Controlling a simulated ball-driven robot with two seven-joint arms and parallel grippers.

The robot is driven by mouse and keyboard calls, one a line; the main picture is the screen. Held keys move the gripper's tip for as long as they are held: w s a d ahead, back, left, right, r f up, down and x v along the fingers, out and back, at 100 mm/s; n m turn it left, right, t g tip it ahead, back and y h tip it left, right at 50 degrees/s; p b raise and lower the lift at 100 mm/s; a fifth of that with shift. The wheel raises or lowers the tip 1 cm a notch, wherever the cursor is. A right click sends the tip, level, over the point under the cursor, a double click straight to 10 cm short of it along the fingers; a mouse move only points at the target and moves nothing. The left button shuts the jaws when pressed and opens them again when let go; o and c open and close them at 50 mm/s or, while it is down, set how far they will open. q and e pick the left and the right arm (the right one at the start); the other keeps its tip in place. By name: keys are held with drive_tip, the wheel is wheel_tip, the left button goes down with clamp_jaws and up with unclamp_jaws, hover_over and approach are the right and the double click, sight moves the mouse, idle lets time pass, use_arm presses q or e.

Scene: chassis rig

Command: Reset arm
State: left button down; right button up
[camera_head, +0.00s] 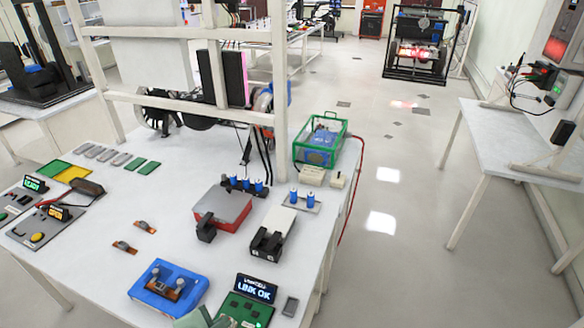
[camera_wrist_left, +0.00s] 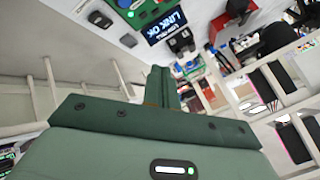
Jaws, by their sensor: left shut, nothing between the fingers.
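My left gripper (camera_head: 199,318) shows as a grey-green shape at the bottom edge of the head view, in front of the green board with the "LINK OK" display (camera_head: 256,289). In the left wrist view its dark green fingers (camera_wrist_left: 162,88) are together, with nothing held between them. The display also shows in the left wrist view (camera_wrist_left: 166,24), beyond the fingertips. The gripper looks apart from the board, but its height above the table is hard to tell. My right gripper is in neither view.
The white table (camera_head: 100,215) holds a blue tray (camera_head: 197,293) with a small part, a red-sided box (camera_head: 222,208), a black-and-white clamp block (camera_head: 272,232) and a green-framed crate (camera_head: 321,140). A white upright frame (camera_head: 280,90) stands behind. Open floor lies to the right.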

use_arm(q)
drive_tip(key=s+a+r+n+g+y, duration=0.1)
drive_tip(key=s+a+r+n+y, duration=0.2)
drive_tip(key=a, duration=0.5)
drive_tip(key=s+a+r+n+g+y, duration=0.1)
drive_tip(key=s+a+r+n+y, duration=0.1)
drive_tip(key=s+a+y, duration=0.45)
drive_tip(key=s+d+f+g+h+b, duration=0.1)
drive_tip(key=d+f+h+b, duration=0.15)
drive_tip(key=f, duration=1.35)
drive_tip(key=s+d+f+g+h+b, duration=0.1)
drive_tip(key=f+g+h+b, duration=0.2)
drive_tip(key=f, duration=1.3)
drive_tip(key=s+f+n+g+h+b, duration=0.1)
drive_tip(key=s+f+b, duration=0.6)
drive_tip(key=s+f, duration=1.3)
wheel_tip(320, 180, down, 4)
drive_tip(key=n+g, duration=0.1)
drive_tip(key=n, duration=0.1)
drive_tip(key=shift+s+n+h+b, duration=0.35)
drive_tip(key=shift+s+n+h, duration=0.05)
